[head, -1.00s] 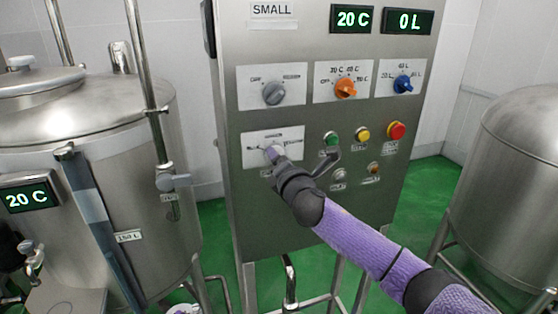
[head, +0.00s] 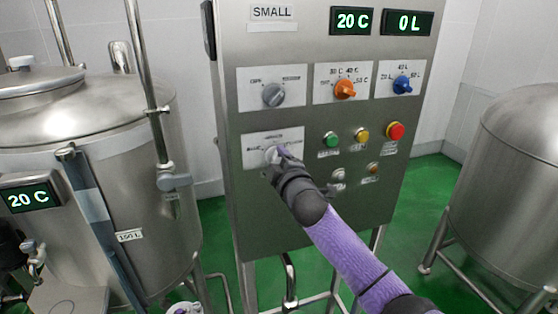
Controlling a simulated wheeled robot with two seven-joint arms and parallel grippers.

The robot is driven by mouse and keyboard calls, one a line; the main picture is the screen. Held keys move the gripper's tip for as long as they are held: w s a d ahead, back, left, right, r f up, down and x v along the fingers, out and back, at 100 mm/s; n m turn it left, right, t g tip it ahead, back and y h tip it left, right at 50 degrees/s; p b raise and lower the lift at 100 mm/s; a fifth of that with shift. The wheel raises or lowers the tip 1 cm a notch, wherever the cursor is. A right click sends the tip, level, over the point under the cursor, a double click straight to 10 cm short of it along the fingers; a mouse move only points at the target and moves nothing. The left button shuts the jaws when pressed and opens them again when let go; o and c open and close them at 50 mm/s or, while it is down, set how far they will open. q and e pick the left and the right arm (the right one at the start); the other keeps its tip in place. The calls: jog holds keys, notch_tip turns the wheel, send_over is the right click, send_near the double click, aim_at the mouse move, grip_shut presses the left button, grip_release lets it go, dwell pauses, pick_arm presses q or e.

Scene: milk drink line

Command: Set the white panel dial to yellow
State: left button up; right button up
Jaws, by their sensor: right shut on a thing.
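The white dial (head: 271,155) sits on a white label plate (head: 256,148) at the lower left of the steel control panel (head: 300,215). Its printed marks are too small to read surely, and the gripper and arm cover part of the dial and plate. My right gripper (head: 280,153) is at the dial, shut on it, with the purple arm coming in from the lower right. I cannot tell which mark the dial points to. My left gripper is not in view.
Close above are a grey dial (head: 273,95), an orange dial (head: 345,89) and a blue dial (head: 402,85). Green (head: 331,139), yellow (head: 362,135) and red (head: 396,131) buttons stand to the right. Steel tanks flank the panel, left (head: 110,180) and right (head: 510,170).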

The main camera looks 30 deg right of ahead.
jog(key=m, duration=0.4)
jog(key=shift+p, duration=0.4)
jog(key=shift+f+m+p, duration=0.1)
jog(key=shift+m+p, duration=0.35)
jog(key=shift+m, duration=1.65)
jog(key=o, duration=1.3)
jog(key=shift+s, duration=0.1)
jog(key=b+v, duration=0.1)
jog(key=v, duration=0.8)
jog(key=shift+s+a, duration=0.1)
jog(key=shift+s, duration=0.3)
